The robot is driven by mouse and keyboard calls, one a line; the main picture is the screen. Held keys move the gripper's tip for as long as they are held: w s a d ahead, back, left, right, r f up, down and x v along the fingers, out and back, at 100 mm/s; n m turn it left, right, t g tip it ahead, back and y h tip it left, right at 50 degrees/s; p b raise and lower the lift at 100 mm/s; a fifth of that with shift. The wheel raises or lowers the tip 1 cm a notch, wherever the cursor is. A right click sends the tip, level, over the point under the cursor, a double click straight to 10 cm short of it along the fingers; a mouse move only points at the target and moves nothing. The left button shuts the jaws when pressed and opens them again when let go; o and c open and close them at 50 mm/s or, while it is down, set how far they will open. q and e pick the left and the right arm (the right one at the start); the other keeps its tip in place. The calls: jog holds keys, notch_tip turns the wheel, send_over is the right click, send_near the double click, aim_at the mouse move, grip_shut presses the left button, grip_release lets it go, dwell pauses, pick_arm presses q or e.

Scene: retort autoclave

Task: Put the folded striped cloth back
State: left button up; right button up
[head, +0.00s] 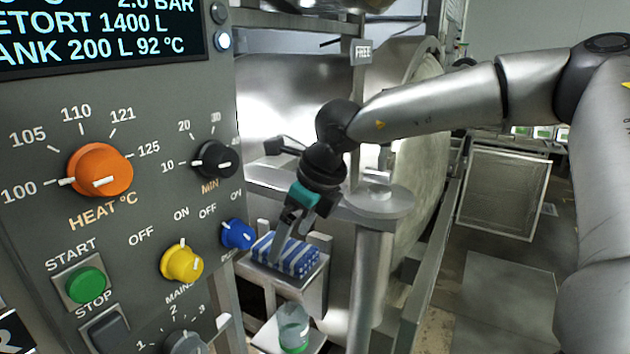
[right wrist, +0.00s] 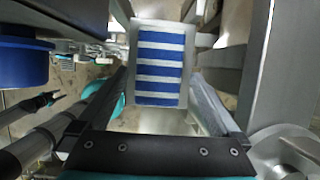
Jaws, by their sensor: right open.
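The folded striped cloth (head: 301,258), blue and white, lies flat on a small metal shelf (head: 282,274) beside the control panel. It also shows in the right wrist view (right wrist: 160,62), on a pale plate and framed between the fingers. My right gripper (head: 283,248) points down at the cloth, its fingers at or just above it; I cannot tell whether they touch it. In the right wrist view my right gripper (right wrist: 163,85) is open, with a finger on each side of the cloth's near end. My left gripper is not in the head view.
The control panel with an orange heat knob (head: 100,171) and a blue knob (head: 237,234) stands close on the left. A clear container with a green base (head: 294,328) stands below the cloth. A metal post (head: 371,285) rises close on the right.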

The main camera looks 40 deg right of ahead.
jog(key=v, duration=1.3)
jog(key=shift+r+b, duration=0.3)
jog(key=shift+b, duration=0.15)
jog(key=shift+s, duration=0.1)
